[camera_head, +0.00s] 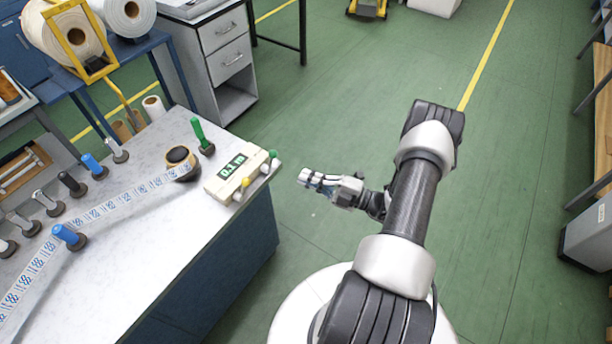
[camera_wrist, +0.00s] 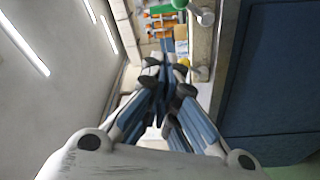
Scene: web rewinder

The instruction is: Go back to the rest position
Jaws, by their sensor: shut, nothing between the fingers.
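My gripper (camera_head: 308,178) hangs over the green floor just right of the rewinder bench (camera_head: 150,235), apart from it, and points left in the head view. In the wrist view my gripper (camera_wrist: 168,68) is shut and empty, its fingers together. The bench carries a patterned label web (camera_head: 110,208) running to a small roll (camera_head: 180,160). A counter box (camera_head: 240,172) with a green display stands at the bench's right edge, close to my gripper's level in the picture. The green-handled peg (camera_head: 202,136) stands behind the roll; a green handle also shows in the wrist view (camera_wrist: 178,4).
Several pegs with blue (camera_head: 70,237), black and metal tops stand on the bench. A grey drawer cabinet (camera_head: 222,60) and large white rolls (camera_head: 128,12) are at the back left. A shelf (camera_head: 598,120) stands at the right. The green floor (camera_head: 340,70) between is mostly clear.

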